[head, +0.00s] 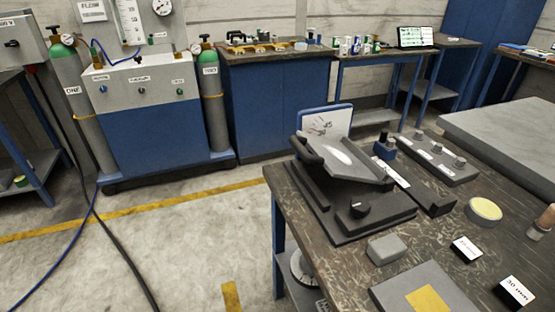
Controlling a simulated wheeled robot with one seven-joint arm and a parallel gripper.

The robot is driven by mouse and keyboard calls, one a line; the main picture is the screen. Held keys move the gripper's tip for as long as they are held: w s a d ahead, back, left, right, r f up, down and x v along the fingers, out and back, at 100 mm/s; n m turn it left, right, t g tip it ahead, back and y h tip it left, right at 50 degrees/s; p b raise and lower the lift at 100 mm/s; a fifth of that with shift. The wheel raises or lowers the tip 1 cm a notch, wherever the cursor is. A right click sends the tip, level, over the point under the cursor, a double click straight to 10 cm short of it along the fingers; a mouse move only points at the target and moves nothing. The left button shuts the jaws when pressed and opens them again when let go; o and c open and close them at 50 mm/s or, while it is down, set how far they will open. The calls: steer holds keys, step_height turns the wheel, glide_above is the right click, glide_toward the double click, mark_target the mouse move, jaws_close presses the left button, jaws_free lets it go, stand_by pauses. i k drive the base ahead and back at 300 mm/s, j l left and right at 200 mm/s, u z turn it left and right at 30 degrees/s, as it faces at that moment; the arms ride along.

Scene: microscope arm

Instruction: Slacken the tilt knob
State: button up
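A dark device with a tilted grey plate (345,160) stands on the near workbench, right of the picture's middle. A small black knob (360,208) sits on top of a dark block at the device's front. It looks like a tilt knob, but I see no readable label on it. A blue-edged panel with a drawing (325,124) stands upright behind the plate. My gripper and arm are not in view.
The workbench (310,236) also holds a grey block (386,249), a yellow-topped disc (485,209), a dark rack with several knobs (437,157), label cards (466,249) and a grey plate with a yellow square (425,296). The floor (170,255) left of it is largely clear, apart from hoses.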

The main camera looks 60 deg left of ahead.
mark_target(359, 207)
steer(key=u, duration=1.15)
steer(key=k+j+z, duration=0.1)
steer(key=j+z, duration=0.2)
steer(key=k+j+z, duration=0.1)
steer(key=j+z, duration=0.25)
steer(key=k+j+z, duration=0.3)
steer(key=i+j, duration=0.05)
steer(key=i, duration=0.05)
